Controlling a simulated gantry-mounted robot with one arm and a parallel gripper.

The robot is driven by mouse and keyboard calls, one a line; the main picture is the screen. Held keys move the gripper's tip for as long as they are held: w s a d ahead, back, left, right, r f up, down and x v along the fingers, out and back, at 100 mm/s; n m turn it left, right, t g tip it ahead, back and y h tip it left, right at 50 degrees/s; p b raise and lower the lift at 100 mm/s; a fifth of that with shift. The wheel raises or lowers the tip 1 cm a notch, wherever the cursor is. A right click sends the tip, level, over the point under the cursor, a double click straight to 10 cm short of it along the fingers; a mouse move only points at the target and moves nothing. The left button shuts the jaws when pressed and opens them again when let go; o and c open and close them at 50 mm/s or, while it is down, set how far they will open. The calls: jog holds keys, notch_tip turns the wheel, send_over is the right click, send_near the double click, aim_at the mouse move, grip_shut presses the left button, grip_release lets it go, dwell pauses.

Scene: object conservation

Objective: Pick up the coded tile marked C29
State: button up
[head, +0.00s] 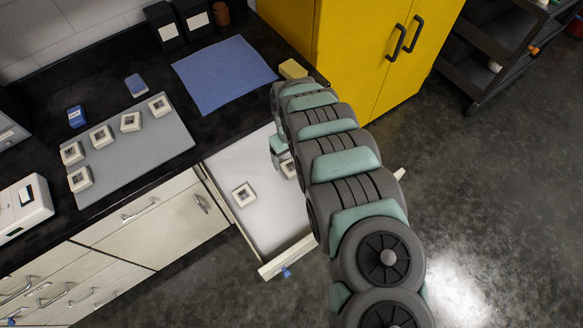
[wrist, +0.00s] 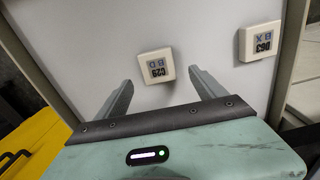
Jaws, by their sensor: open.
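The coded tile C29 (wrist: 156,66) is a small white square with a dark printed label, upside down in the wrist view. It lies flat on the white floor of an open drawer (head: 271,221). My gripper (wrist: 161,76) is open and empty. Its two fingers point toward C29, with the tile just beyond and between the fingertips in the picture; the height gap is hard to judge. In the head view a tile (head: 289,168), probably C29, is partly covered by my arm, and the fingertips are hidden. A second tile, D63 (wrist: 257,43), lies to the right in the wrist view.
D63 also shows in the head view (head: 243,195). The drawer has raised walls around the tiles. A grey mat (head: 140,150) with several similar tiles lies on the black counter. A blue cloth (head: 225,73), a yellow sponge (head: 293,69) and a yellow cabinet (head: 350,40) are near the drawer.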

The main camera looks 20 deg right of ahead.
aim_at(291, 167)
jog(key=shift+s+d+f+b, duration=0.1)
jog(key=shift+s+f+b, duration=0.05)
jog(key=shift+f, duration=1.2)
jog(key=shift+s+d+f+b, duration=0.1)
jog(key=shift+f+b, duration=0.05)
jog(key=shift+f, duration=1.15)
jog(key=shift+c, duration=0.2)
jog(key=c, duration=1.6)
jog(key=shift+r, duration=0.1)
